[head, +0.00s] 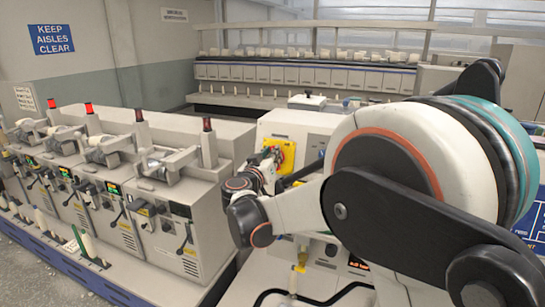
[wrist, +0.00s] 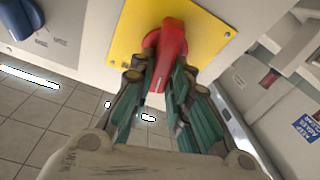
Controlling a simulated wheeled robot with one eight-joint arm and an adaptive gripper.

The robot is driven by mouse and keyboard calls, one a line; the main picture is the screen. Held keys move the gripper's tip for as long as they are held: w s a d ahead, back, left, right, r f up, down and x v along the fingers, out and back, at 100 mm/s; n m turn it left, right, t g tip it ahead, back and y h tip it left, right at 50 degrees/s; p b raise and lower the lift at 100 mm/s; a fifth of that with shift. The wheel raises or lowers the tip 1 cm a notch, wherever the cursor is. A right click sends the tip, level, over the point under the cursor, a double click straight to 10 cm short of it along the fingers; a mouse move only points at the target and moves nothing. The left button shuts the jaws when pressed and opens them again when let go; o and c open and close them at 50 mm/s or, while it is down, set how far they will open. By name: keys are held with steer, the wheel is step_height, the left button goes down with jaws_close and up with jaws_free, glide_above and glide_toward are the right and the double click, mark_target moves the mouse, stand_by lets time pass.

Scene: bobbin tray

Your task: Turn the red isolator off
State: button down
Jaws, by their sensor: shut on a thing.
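The red isolator (wrist: 172,42) is a red rotary handle on a yellow square plate (wrist: 213,38), fixed to a pale machine panel. In the wrist view my gripper (wrist: 167,88) has its green-padded fingers on either side of the handle's lower end, shut on it. In the head view the yellow plate (head: 287,150) is on the pale cabinet at the centre, and my gripper (head: 270,160) reaches it from the lower left. My arm covers much of the right side there. The fingers hide part of the handle's lower end.
A blue knob (wrist: 20,18) sits on the same panel at the upper left of the wrist view. A row of winding machines (head: 150,190) with red-topped lamps stands on the left in the head view. A long machine (head: 310,75) runs along the back.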

steer(key=shift+a+f+n+g+y+p, duration=0.2)
steer(key=shift+n+g+y+p, duration=0.3)
steer(key=shift+n, duration=2.25)
steer(key=shift+a+f+n+g+y+p, duration=0.15)
steer(key=shift+n+y, duration=0.55)
steer(key=shift+n, duration=2.1)
steer(key=shift+a+f+n+g+y+p, duration=0.15)
steer(key=shift+n+g+y+p, duration=0.35)
steer(key=shift+n, duration=2.25)
steer(key=c, duration=1.5)
jaws_free()
steer(key=v, duration=0.7)
steer(key=shift+s+f, duration=0.1)
steer(key=shift+s, duration=0.2)
